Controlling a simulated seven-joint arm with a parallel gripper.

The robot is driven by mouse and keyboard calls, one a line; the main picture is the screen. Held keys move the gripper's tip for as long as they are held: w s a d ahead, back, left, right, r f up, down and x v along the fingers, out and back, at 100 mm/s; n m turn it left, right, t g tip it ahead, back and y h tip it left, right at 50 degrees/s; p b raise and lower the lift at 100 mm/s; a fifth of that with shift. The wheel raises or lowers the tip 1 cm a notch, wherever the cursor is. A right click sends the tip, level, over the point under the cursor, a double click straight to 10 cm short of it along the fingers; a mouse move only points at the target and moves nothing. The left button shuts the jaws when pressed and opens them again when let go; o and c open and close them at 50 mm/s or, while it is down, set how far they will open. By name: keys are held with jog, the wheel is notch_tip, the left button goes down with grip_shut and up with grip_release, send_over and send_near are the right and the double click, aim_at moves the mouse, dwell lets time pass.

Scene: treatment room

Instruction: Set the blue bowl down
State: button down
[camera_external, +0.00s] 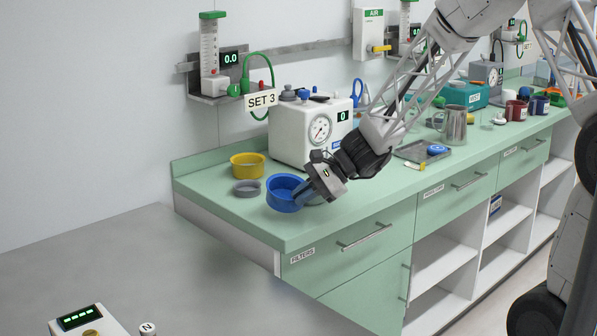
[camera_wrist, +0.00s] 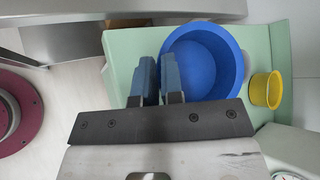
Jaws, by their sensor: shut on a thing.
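The blue bowl (camera_external: 279,199) is upright over the near left end of the green counter (camera_external: 216,204). My gripper (camera_external: 302,192) is at the bowl's right side, shut on its wall. In the wrist view my gripper's fingers (camera_wrist: 158,75) are close together at the left rim of the blue bowl (camera_wrist: 207,66). The bowl looks large there and hides part of the counter. I cannot tell for certain whether its base touches the counter or is slightly above it.
A yellow bowl (camera_external: 247,165) and a small grey bowl (camera_external: 247,188) stand left of the blue bowl. A white machine with a gauge (camera_external: 305,133) stands behind. A metal tray (camera_external: 420,151) and a jug (camera_external: 453,126) are further right. The counter's front edge is near.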

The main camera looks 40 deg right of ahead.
jog(key=w+a+f+n+g, duration=0.1)
jog(key=a+g, duration=0.2)
jog(key=a, duration=1.2)
jog(key=a+f+n+g, duration=0.1)
jog(key=a+f+g, duration=0.1)
jog(key=a, duration=1.4)
jog(key=shift+w+n+g+y, duration=0.3)
jog(key=shift+w+g, duration=0.05)
jog(key=shift+g, duration=0.15)
jog(key=shift+w, duration=0.1)
jog(key=w+a, duration=0.2)
jog(key=w, duration=0.2)
jog(key=w+a+f, duration=0.1)
jog(key=w+a, duration=0.1)
jog(key=w, duration=0.3)
jog(key=w+a, duration=0.3)
jog(key=w, duration=0.2)
jog(key=shift+w+f, duration=0.15)
jog(key=shift+f, duration=0.05)
jog(key=shift+f, duration=1.75)
